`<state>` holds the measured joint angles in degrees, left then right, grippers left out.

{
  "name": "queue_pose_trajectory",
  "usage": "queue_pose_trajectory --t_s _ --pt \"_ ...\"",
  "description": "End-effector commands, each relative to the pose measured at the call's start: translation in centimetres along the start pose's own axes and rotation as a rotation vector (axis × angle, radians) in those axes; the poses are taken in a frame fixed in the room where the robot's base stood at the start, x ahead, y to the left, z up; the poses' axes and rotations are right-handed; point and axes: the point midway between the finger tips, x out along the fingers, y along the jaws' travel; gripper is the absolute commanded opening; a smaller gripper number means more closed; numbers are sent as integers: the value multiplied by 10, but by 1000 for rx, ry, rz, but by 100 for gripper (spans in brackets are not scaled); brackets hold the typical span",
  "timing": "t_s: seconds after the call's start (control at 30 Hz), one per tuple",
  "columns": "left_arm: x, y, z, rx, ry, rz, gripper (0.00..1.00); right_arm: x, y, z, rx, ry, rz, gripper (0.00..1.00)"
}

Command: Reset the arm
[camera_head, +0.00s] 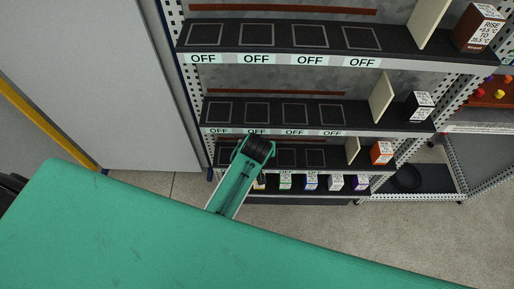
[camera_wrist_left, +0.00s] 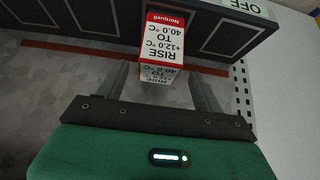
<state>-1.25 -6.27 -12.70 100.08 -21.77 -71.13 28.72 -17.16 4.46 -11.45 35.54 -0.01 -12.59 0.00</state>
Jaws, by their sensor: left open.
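My left gripper (camera_wrist_left: 160,72) is open in the left wrist view, with its two dark fingers pointing at a shelf. A red and white box (camera_wrist_left: 163,45) marked Norquell, with a rise of +12.0 °C and 40.0 °C, stands on a dark shelf and appears upside down. It shows between the two fingertips, with a gap on either side. In the head view a green arm link (camera_head: 238,178) of mine with a dark joint reaches to the lower shelf. It hides part of that shelf, and its gripper cannot be made out. My right gripper is in neither view.
The rack has an upper shelf (camera_head: 285,37), a middle shelf (camera_head: 270,112) and a lower shelf (camera_head: 340,155) with square outlines and OFF labels. Boxes stand at their right ends, including an orange one (camera_head: 381,153). A grey cabinet panel (camera_head: 90,70) stands left.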

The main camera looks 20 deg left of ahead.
Motion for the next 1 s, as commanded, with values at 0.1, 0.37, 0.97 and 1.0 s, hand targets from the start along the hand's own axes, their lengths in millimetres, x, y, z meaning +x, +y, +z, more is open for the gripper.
queue_pose_trajectory --t_s 0.1,0.37,0.97,1.0 --pt "-7 0 1 0 -1 0 69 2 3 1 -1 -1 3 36" --pt "-9 0 0 0 -1 0 69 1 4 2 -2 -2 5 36" --pt "-30 -36 34 47 -54 7 69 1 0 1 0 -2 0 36" --pt "-39 -48 45 68 -72 11 69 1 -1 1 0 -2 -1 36"
